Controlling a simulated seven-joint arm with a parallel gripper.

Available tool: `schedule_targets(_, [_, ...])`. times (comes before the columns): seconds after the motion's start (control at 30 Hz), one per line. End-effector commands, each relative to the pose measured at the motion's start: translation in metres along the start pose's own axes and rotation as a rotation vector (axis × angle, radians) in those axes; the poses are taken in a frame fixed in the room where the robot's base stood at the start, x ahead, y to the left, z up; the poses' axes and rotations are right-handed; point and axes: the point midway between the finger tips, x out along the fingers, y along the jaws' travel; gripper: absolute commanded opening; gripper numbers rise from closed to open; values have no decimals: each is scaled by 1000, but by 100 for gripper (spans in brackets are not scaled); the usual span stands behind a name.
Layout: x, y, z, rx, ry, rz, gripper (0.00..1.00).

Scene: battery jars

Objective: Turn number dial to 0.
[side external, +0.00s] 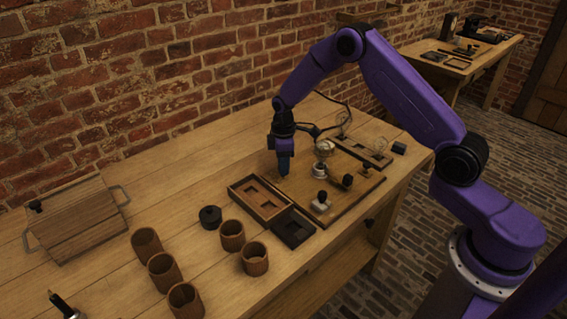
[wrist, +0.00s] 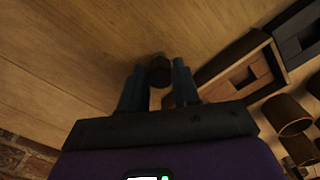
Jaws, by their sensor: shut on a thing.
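My gripper (side external: 284,173) points down at the back left part of the wooden board (side external: 340,204), just behind the wooden tray. In the wrist view my gripper (wrist: 158,84) has its two blue fingers on either side of a dark round knob (wrist: 159,69), and it is shut on this knob. The fingers hide most of the knob in the side view. No numbers or pointer mark on a dial can be read in either view, so I cannot tell the dial's setting.
The wooden tray (side external: 238,190) and a black tray (side external: 282,241) lie close by. A glass bulb (side external: 323,150), a white-based switch (side external: 321,206) and a dark block (side external: 347,181) stand on the board. Several brown cups (side external: 254,266) and a black lid (side external: 210,212) are further left.

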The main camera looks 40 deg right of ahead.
Motion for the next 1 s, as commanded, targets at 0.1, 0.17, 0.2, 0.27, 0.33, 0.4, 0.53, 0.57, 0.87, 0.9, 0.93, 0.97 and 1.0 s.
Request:
schedule_targets(0.1, [-1,0,-1,-31,1,1,1])
schedule_targets(0.17, [-1,0,-1,-42,1,1,1])
schedule_targets(0.2, [-1,0,-1,-47,1,1,1])
schedule_targets(0.27, [-1,0,-1,-52,1,1,1])
schedule_targets(0.33, [-1,0,-1,-55,1,1,1])
schedule_targets(0.4, [-1,0,-1,-56,1,1,1])
schedule_targets(0.53, [-1,0,-1,-56,1,1,1])
schedule_targets(0.57, [-1,0,-1,-56,1,1,1])
schedule_targets(0.87, [0,0,0,-55,1,1,57])
schedule_targets(0.9, [0,0,0,-54,1,1,57])
schedule_targets(0.93, [0,0,0,-54,1,1,57])
schedule_targets(0.97, [0,0,0,-54,1,1,57])
schedule_targets(1.0, [0,0,0,-54,1,1,57])
